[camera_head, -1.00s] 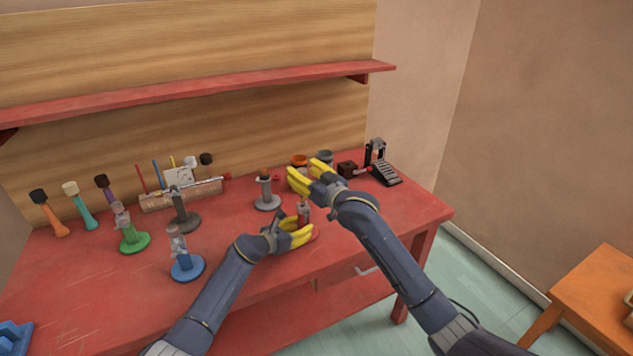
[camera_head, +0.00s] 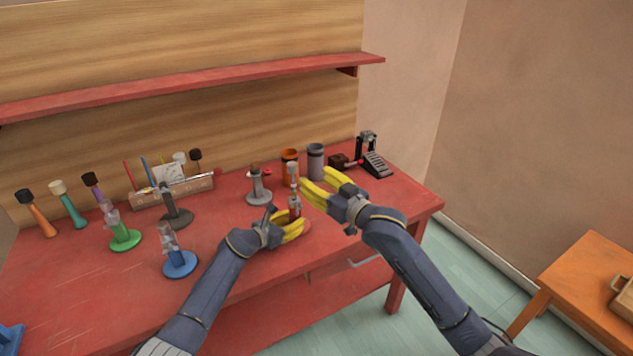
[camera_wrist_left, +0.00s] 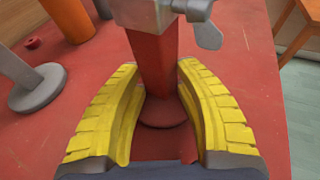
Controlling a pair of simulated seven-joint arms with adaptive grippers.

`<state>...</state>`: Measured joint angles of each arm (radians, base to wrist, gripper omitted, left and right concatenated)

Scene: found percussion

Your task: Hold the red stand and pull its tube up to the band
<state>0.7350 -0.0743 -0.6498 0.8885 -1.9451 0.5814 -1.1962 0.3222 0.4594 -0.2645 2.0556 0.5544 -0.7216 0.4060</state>
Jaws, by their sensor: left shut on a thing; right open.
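The red stand (camera_head: 295,212) is upright near the front of the red bench. In the left wrist view its red post (camera_wrist_left: 155,65) rises between my yellow fingers from a round red base (camera_wrist_left: 163,110), with a grey metal clamp and lever (camera_wrist_left: 165,10) on top. My left gripper (camera_head: 300,228) is shut on the post. A pale tube (camera_head: 292,172) shows above the clamp in the head view; its band is too small to make out. My right gripper (camera_head: 314,177) is open, just right of the tube, with its fingers pointing left toward it.
A grey stand (camera_head: 259,195) is to the left, with an orange cup (camera_head: 288,155) and a grey cup (camera_head: 315,160) behind. Blue (camera_head: 180,264), green (camera_head: 124,240) and dark (camera_head: 177,217) stands are farther left. A black pedal (camera_head: 376,163) is at the back right.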

